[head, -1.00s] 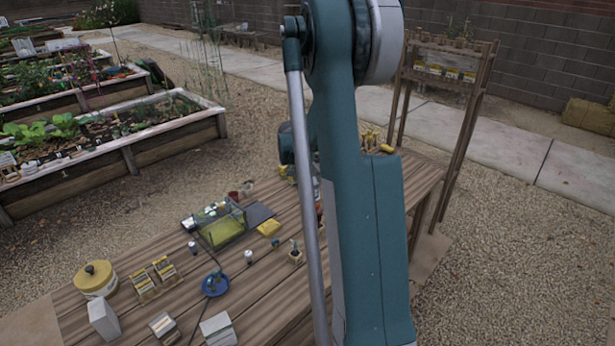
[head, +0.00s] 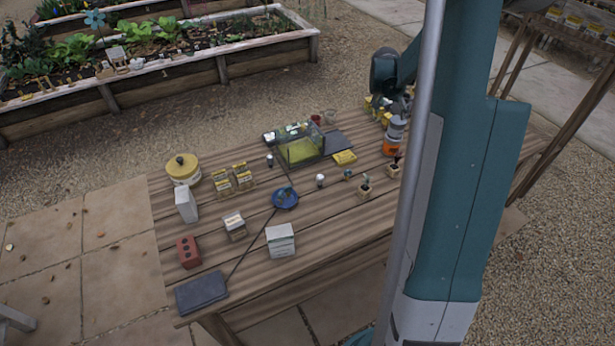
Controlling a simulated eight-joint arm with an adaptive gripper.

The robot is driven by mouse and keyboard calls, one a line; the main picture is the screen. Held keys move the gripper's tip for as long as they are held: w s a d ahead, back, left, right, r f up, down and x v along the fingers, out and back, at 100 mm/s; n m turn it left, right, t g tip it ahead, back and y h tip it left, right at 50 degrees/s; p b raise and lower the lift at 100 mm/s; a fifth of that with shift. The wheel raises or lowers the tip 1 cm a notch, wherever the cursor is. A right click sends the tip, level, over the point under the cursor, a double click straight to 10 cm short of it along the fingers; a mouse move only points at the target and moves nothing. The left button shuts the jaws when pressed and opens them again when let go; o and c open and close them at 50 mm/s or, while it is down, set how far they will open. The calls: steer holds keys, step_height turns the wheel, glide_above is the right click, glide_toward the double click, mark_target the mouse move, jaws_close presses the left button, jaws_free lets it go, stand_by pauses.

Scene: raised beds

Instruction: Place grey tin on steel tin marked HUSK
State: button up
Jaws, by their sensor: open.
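Several small objects stand on the wooden table. A small pale grey cylinder (head: 320,180) stands right of the blue dish, and a similar small one (head: 269,160) stands left of the glass tank. These look like tins, but they are too small for me to tell which is the grey tin or to read HUSK on either. My gripper (head: 402,104) is at the far right part of the table, behind an orange and white bottle and partly hidden by my arm. It is open, and I see nothing held in it.
The glass tank (head: 300,146), blue dish (head: 286,199), white box (head: 281,241), yellow-lidded canister (head: 183,169), red brick (head: 188,251) and orange-labelled bottle (head: 395,136) crowd the table (head: 335,235). My arm hides its right part. The front middle is fairly clear.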

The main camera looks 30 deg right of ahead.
steer(key=s+a+r+n+t+y, duration=0.1)
steer(key=s+a+r+n, duration=0.3)
steer(key=a, duration=0.6)
steer(key=s+a+r+t, duration=0.1)
steer(key=s+a+r, duration=0.1)
steer(key=a+r, duration=0.65)
steer(key=s+a+r+n+t+y, duration=0.1)
steer(key=s+a+r+n, duration=0.2)
steer(key=a, duration=0.9)
steer(key=s+a+n+t+y, duration=0.1)
steer(key=s+a+n+y, duration=0.2)
steer(key=s+a, duration=1.9)
steer(key=a+n, duration=0.1)
steer(key=n, duration=0.2)
steer(key=shift+a+t, duration=0.2)
steer(key=shift+t, duration=0.1)
steer(key=shift+f, duration=0.15)
